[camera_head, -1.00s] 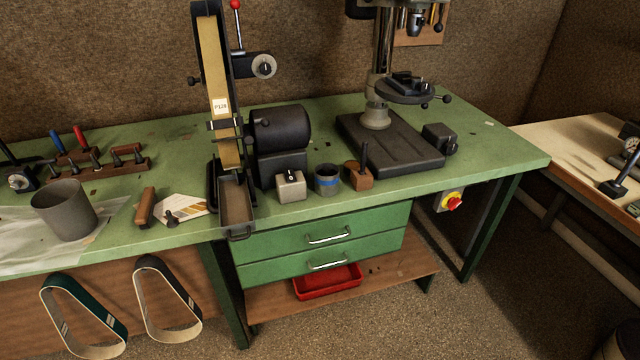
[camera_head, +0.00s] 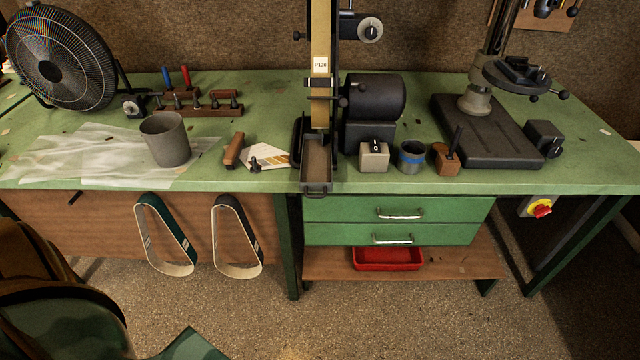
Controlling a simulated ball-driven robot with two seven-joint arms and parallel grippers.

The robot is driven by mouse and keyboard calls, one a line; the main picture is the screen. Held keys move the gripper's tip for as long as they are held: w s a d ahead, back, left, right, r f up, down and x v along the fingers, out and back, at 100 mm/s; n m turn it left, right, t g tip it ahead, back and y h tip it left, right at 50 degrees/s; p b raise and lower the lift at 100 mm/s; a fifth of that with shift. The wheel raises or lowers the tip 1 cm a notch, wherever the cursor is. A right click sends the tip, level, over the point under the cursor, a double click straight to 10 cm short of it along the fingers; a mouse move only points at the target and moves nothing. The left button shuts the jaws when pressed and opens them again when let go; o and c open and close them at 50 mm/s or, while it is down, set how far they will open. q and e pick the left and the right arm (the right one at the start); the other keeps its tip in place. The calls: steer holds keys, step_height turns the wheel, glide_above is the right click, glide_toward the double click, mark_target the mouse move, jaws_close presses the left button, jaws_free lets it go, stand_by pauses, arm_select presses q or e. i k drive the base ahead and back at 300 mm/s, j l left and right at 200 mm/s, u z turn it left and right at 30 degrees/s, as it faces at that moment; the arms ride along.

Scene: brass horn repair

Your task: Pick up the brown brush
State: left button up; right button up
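A small brown bar-shaped piece (camera_head: 234,149), which looks like the brown brush, lies on the green workbench (camera_head: 240,182), between the grey cup and a pale card. Its bristles cannot be made out. A second brown piece, a wooden block with a dark upright handle (camera_head: 446,158), stands farther right, beside a blue-banded cup. Neither of my grippers is in view.
A grey cup (camera_head: 166,140) stands left of the bar-shaped piece, on a translucent sheet (camera_head: 80,150). A pale card (camera_head: 268,156) with a small dark part and the belt sander (camera_head: 318,150) are to its right. A fan (camera_head: 62,58) stands back left. A green-brown object (camera_head: 50,300) is at lower left.

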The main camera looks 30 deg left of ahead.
mark_target(231, 157)
steer(key=u, duration=1.6)
